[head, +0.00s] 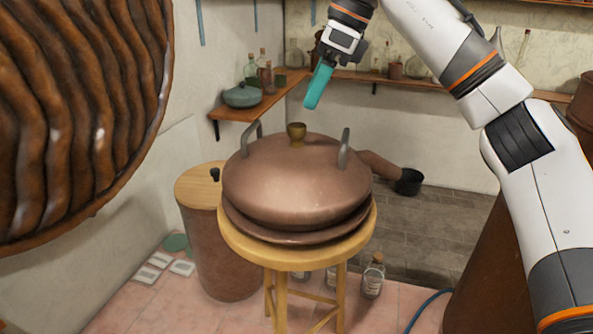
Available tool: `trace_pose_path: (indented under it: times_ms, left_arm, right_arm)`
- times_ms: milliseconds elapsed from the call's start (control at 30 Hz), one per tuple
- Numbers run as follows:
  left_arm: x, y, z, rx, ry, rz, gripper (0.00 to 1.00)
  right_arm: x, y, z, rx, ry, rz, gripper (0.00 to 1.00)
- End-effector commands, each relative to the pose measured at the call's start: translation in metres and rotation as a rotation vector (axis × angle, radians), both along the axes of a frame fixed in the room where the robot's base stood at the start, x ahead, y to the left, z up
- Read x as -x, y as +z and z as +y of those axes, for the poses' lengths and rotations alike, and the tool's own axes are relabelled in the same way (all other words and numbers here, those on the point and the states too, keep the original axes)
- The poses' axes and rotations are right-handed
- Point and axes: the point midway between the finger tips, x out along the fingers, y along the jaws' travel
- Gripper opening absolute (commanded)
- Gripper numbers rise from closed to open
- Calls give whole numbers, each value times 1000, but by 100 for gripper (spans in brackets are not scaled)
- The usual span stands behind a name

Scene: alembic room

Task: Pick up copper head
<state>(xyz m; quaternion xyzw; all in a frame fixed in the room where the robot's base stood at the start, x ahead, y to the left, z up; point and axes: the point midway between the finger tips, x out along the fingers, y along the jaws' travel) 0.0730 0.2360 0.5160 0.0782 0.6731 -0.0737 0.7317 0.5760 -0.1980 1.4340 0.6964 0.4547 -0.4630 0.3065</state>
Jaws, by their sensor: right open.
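The copper head (296,185) is a wide, rounded copper vessel with a brass knob on top and two grey upright handles. It rests on a round wooden stool (297,255) in the middle of the head view. A copper spout reaches out from its right side and ends in a dark cup-like piece (408,182). My right gripper (317,88) has teal fingers and hangs above and behind the knob, apart from the head. It is open and empty, seen nearly edge-on. My left gripper is out of view.
A large brown ribbed object (80,110) fills the left side. A copper barrel with a wooden lid (228,250) stands left of the stool. Corner shelves hold bottles and a teal pot (243,96). Bottles (373,277) stand on the floor. A brown drum stands at right.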

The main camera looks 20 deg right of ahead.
Motion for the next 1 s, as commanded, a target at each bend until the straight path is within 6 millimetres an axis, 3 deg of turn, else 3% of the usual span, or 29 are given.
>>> trace_pose_path:
  times_ms: [100,200,367,500,700,900,1000]
  left_arm:
    - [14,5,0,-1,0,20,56]
    - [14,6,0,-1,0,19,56]
    - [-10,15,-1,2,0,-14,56]
    - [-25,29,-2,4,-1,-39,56]
    - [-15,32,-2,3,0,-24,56]
    - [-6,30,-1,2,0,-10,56]
    - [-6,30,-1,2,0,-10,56]
  right_arm:
    - [-3,-16,6,1,0,3,57]
    - [-4,-24,9,-1,-1,1,57]
    - [-6,-35,13,1,0,3,57]
    - [-8,-55,20,0,1,5,57]
    - [-12,-73,26,-1,-1,1,57]
    - [-12,-75,27,-1,-1,0,57]
    - [-12,-75,27,-1,-1,0,42]
